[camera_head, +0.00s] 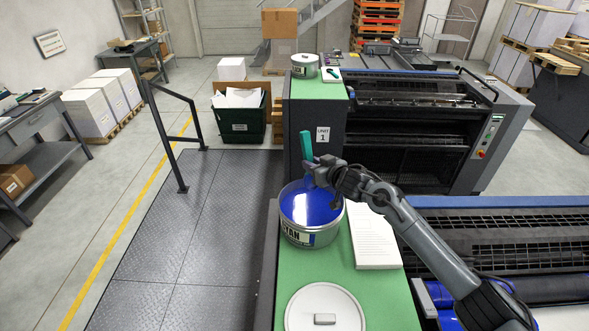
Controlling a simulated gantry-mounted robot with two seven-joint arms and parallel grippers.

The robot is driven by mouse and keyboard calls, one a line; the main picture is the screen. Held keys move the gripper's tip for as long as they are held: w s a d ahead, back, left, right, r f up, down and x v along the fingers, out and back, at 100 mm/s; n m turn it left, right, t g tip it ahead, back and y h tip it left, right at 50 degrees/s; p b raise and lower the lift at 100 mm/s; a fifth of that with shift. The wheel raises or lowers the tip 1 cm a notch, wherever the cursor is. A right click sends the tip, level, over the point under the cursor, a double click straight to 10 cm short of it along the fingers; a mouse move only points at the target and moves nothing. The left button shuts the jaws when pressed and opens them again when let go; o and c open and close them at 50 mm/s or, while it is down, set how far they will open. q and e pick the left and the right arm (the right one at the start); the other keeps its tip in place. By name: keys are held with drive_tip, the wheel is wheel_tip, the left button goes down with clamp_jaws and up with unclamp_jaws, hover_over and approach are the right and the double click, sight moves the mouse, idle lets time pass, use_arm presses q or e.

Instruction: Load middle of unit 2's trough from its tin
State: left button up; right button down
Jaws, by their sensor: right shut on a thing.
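The open tin (297,236) with a label ending in "YAN" stands on the green top of the nearer press and holds blue ink (309,204). My right gripper (317,174) is just above the tin's far rim. It is shut on a tool with a green handle (306,145) that points up. The tool's lower end is hidden, so I cannot tell whether it touches the ink. My left gripper is not in view.
A round lid (324,309) lies on the green top (290,268) in front of the tin. A white paper pad (376,240) lies right of the tin. The farther press (415,130), labelled unit 1, carries another tin (305,66). A handrail (180,140) stands left on the walkway.

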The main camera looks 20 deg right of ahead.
sight(316, 189)
drive_tip(key=shift+w+d+f, duration=0.1)
drive_tip(key=shift+d+f, duration=0.25)
drive_tip(key=shift+f+b, duration=0.95)
drive_tip(key=shift+b, duration=0.1)
drive_tip(key=f+b, duration=0.1)
drive_tip(key=f, duration=0.1)
drive_tip(key=f+b, duration=0.1)
drive_tip(key=f, duration=0.1)
drive_tip(key=f+b, duration=0.2)
drive_tip(key=f, duration=0.1)
drive_tip(key=shift+s+f, duration=0.1)
drive_tip(key=shift+s, duration=0.25)
drive_tip(key=shift+s+f+b, duration=0.1)
drive_tip(key=shift+f+b, duration=0.3)
drive_tip(key=shift+f, duration=0.55)
drive_tip(key=shift+r, duration=0.15)
